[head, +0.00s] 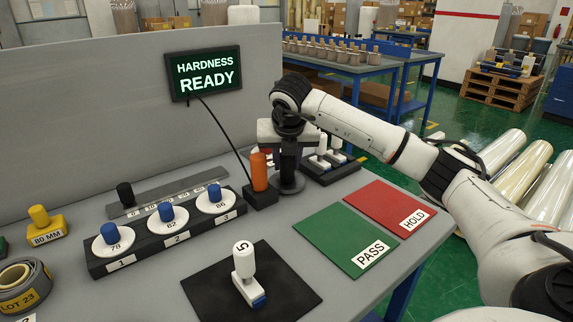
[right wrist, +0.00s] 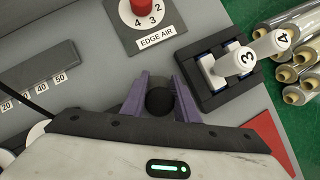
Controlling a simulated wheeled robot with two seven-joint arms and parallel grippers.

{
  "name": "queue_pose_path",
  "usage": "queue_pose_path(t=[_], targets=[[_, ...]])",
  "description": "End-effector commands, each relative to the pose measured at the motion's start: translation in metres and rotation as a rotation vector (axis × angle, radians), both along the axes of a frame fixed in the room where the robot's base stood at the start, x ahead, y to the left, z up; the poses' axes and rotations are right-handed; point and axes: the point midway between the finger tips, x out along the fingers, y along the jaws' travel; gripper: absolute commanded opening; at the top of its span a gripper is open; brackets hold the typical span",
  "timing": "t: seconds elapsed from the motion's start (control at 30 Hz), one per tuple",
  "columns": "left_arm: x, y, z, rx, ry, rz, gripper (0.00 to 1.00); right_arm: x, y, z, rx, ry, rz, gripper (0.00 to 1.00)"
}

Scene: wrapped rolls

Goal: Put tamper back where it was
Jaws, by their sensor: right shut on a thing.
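My right gripper (head: 287,147) is shut on a dark upright thing, which I take to be the tamper (head: 290,183). Its dark stem and wide round base show below the fingers, and the base seems to rest on the grey table. In the right wrist view, a black round top (right wrist: 160,101) sits between the purple fingers. My left gripper is not in view.
An orange-handled tool (head: 259,171) in a black holder stands just left. A rack with white handles (right wrist: 213,73) is close to the right. A white handle marked 5 (head: 244,262) is on a black mat (head: 205,290). Green PASS (head: 340,238) and red HOLD (head: 385,205) mats lie right.

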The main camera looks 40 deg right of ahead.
Motion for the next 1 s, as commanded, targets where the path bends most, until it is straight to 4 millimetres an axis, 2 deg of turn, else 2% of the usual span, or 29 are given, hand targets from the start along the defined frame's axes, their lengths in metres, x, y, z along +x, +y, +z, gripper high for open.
queue_pose_path(t=[0.23, 0.27, 0.33, 0.37, 0.73, 0.87, 1.0], targets=[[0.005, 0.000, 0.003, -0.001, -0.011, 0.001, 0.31, 0.000, 0.000, -0.005, -0.001, -0.004, 0.000, 0.00], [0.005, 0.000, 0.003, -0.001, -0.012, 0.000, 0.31, 0.000, 0.000, -0.007, -0.001, -0.001, 0.000, 0.32], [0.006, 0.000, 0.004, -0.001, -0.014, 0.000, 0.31, 0.000, 0.000, -0.006, -0.001, -0.001, 0.000, 0.44], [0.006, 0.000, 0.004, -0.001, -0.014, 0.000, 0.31, 0.000, 0.000, -0.006, -0.001, -0.001, 0.000, 0.46], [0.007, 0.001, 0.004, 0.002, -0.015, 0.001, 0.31, -0.002, 0.002, 0.000, 0.000, -0.004, 0.002, 0.46], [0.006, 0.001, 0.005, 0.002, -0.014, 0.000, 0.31, -0.009, 0.008, 0.017, -0.001, -0.004, 0.002, 0.46], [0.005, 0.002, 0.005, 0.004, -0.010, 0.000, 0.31, -0.021, 0.018, 0.044, -0.001, -0.007, 0.003, 0.46]])
